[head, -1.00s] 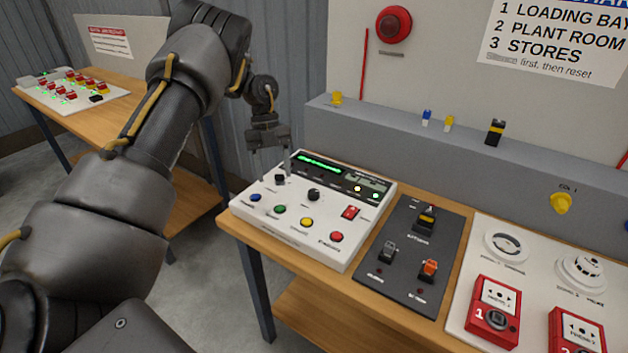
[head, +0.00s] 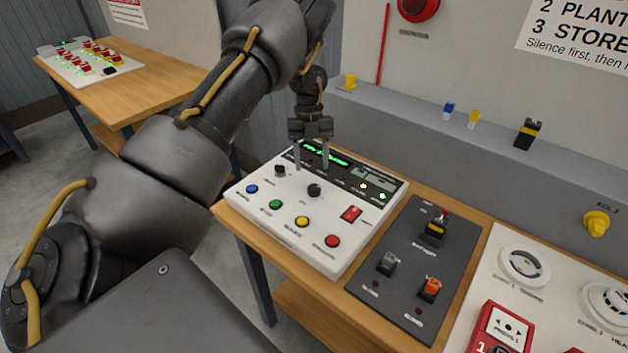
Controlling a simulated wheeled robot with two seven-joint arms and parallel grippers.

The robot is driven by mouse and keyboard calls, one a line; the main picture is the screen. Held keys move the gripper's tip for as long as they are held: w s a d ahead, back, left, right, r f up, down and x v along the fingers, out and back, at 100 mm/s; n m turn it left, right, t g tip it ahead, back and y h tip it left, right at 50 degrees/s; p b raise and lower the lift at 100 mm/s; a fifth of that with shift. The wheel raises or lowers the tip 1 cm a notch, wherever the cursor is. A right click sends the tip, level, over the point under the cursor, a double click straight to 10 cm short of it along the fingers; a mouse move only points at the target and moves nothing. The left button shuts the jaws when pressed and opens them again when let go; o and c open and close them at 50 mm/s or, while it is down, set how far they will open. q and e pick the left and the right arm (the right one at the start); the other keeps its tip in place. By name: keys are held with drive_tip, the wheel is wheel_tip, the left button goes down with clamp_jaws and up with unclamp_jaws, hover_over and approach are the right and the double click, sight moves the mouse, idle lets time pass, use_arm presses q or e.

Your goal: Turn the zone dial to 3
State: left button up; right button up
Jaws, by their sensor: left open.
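A white control panel (head: 252,206) lies on the wooden bench. It carries two black knobs: a left one (head: 280,170) and a middle one (head: 314,190). Their labels are too small to read, so I cannot tell which is the zone dial. My left gripper (head: 311,166) is open, fingers pointing down, over the back part of the panel. Its fingertips appear just behind the middle knob and to the right of the left knob. Nothing is between them. Whether they touch the panel is unclear. My right gripper is not in view.
The panel also has blue, green, yellow and red buttons, a red switch (head: 351,214) and a lit green display (head: 326,154). A dark switch plate (head: 411,270) and detector board (head: 484,262) lie to the right. A grey ledge (head: 420,130) runs behind.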

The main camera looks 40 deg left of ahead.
sight(314, 187)
use_arm(q)
drive_tip(key=p+x, duration=0.1)
drive_tip(key=x, duration=0.4)
drive_tip(key=shift+d+f, duration=0.15)
drive_tip(key=shift+f, duration=0.3)
drive_tip(key=shift+d+f, duration=0.15)
drive_tip(key=shift+f, duration=0.1)
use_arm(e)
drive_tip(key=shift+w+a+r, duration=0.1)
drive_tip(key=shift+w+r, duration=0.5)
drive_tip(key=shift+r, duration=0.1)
use_arm(q)
drive_tip(key=c, duration=1)
drive_tip(key=shift+o, duration=0.2)
